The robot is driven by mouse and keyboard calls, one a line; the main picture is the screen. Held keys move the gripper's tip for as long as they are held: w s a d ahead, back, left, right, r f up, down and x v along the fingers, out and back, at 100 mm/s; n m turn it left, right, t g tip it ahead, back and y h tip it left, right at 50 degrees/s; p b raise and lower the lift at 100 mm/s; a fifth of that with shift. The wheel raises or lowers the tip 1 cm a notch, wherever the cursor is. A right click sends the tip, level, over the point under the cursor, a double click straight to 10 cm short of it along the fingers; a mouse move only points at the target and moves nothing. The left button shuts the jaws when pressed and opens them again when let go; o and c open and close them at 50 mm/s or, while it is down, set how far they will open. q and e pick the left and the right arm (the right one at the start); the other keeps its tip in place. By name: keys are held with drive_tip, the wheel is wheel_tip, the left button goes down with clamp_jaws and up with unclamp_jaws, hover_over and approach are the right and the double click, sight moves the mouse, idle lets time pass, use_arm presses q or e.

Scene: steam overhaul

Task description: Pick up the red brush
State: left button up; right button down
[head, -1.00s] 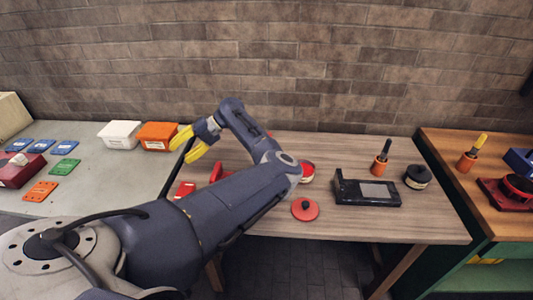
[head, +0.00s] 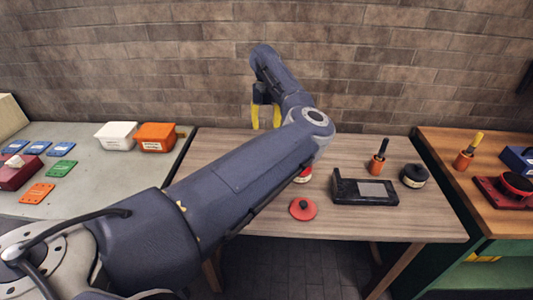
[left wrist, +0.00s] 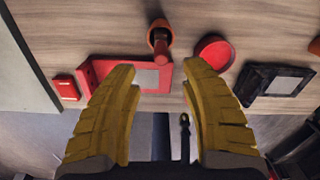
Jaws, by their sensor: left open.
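The red brush (left wrist: 162,42) stands in an orange round cup (left wrist: 152,36) in the left wrist view, its handle toward the camera. It shows ahead of the gap between my left gripper's fingertips (left wrist: 160,68), apart from them. My left gripper is open and empty, with yellow fingers. In the head view my left gripper (head: 266,120) points down over the back of the wooden table, and my arm hides the red brush. My right gripper is not in view.
A red device with a grey panel (left wrist: 145,78) lies close to the cup, and a round red-topped item (left wrist: 214,52) is to its right. A red lid (head: 303,208), a black device (head: 365,190) and a black-handled brush (head: 382,150) are on the wooden table (head: 420,225).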

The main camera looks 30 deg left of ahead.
use_arm(q)
wheel_tip(320, 180, down, 6)
drive_tip(key=shift+f, duration=0.1)
drive_tip(key=shift+w+f, duration=0.2)
drive_tip(key=shift+f, duration=2.75)
drive_tip(key=shift+c, duration=0.5)
clamp_jaws()
